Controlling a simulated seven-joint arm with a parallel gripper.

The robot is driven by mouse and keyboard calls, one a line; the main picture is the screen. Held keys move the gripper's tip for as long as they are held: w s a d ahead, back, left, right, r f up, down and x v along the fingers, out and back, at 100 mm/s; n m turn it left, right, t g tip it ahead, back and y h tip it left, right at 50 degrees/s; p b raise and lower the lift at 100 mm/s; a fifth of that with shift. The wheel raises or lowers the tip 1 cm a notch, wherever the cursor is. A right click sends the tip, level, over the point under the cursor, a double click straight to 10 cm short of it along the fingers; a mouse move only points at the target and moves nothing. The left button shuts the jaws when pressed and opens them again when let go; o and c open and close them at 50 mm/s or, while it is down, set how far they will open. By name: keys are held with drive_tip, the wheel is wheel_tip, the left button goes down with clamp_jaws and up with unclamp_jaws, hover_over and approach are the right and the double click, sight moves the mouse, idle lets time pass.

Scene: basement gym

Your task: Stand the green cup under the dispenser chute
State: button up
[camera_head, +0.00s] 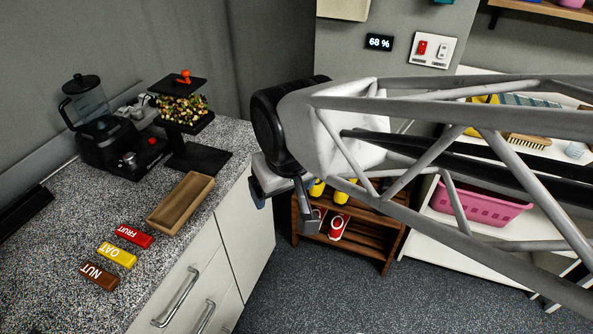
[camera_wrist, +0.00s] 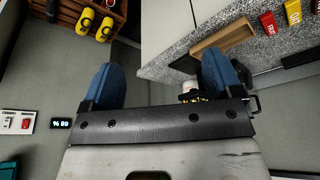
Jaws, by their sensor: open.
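No green cup can be made out in either view. The dispenser (camera_head: 183,110) stands at the back of the speckled counter, a black stand with a hopper of mixed pieces and an orange knob on top. Its chute cannot be made out clearly, and the base below looks empty. In the wrist view the dispenser is mostly hidden behind a finger. My gripper (camera_head: 283,200) is open and empty, pointing down to the right of the counter's edge. The wrist view shows its two blue fingers spread wide with nothing between the fingertips (camera_wrist: 160,78).
A blender (camera_head: 88,105) stands left of the dispenser. An empty wooden tray (camera_head: 181,203) and FRUIT, OAT and NUT blocks (camera_head: 117,255) lie nearer on the counter. A wooden rack (camera_head: 375,232) with yellow and red items and a pink basket (camera_head: 480,204) stand right, partly behind my arm.

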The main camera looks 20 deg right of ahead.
drive_tip(key=shift+m+g, duration=0.5)
drive_tip(key=shift+m, duration=0.1)
drive_tip(key=shift+s+d+r, duration=0.25)
drive_tip(key=shift+s+d, duration=0.45)
drive_tip(key=shift+d, duration=0.2)
drive_tip(key=shift+s+d+r, duration=0.2)
drive_tip(key=shift+s+d, duration=0.45)
drive_tip(key=shift+d, duration=0.25)
drive_tip(key=shift+h, duration=0.3)
drive_tip(key=shift+o, duration=0.6)
